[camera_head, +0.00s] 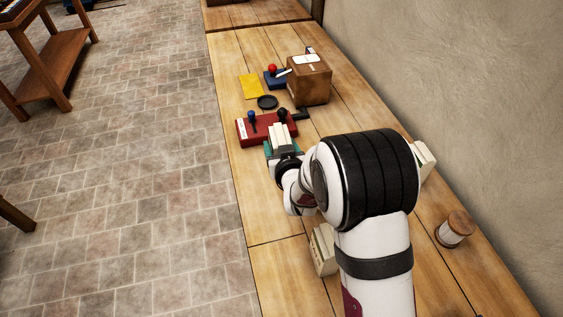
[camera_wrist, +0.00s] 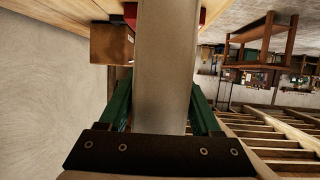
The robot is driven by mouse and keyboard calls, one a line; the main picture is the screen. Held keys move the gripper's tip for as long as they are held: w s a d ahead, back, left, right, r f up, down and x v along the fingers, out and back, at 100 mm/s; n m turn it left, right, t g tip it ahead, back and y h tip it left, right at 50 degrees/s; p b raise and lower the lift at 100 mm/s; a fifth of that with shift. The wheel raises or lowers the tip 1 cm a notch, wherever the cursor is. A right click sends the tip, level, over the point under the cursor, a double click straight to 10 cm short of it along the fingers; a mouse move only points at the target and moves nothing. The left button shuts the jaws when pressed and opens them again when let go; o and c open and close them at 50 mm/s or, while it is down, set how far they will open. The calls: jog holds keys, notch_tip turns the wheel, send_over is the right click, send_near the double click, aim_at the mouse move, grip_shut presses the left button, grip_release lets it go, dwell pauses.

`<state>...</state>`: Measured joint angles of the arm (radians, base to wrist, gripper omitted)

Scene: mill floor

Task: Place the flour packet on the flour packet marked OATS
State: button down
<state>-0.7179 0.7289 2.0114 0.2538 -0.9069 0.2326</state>
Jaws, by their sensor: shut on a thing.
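My gripper (camera_head: 281,146) is shut on a pale flour packet (camera_head: 279,132), over or beside the red control box on the bench. In the wrist view the packet (camera_wrist: 167,70) fills the middle between the green fingers of my gripper (camera_wrist: 165,105). Another cream packet (camera_head: 323,250) stands on the bench below my arm, partly hidden by it. A further pale packet (camera_head: 426,158) shows at the right of my arm, mostly covered. I cannot read OATS on any of them.
The red control box (camera_head: 248,131) has knobbed levers. Beyond it are a black disc (camera_head: 267,102), a yellow sheet (camera_head: 251,86), a blue device (camera_head: 271,79) and a brown carton (camera_head: 310,83). A wooden spool (camera_head: 455,229) stands near the wall. The bench's left strip is bare.

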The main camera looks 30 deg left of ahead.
jog(key=shift+w+r, duration=0.15)
jog(key=shift+r, duration=0.8)
jog(key=w+d+r+n+g+y, duration=0.25)
jog(key=d+r+n+g, duration=0.2)
jog(key=d+r, duration=1.05)
jog(key=s+d+f+n+g+y, duration=0.2)
jog(key=s+d+n+g, duration=0.35)
jog(key=s+d, duration=1.1)
jog(key=a+f, duration=0.3)
jog(key=a, duration=0.1)
jog(key=a+f, duration=0.4)
jog(key=s+a+f, duration=0.1)
jog(key=a+f, duration=0.2)
jog(key=a, duration=0.1)
jog(key=shift+f, duration=0.6)
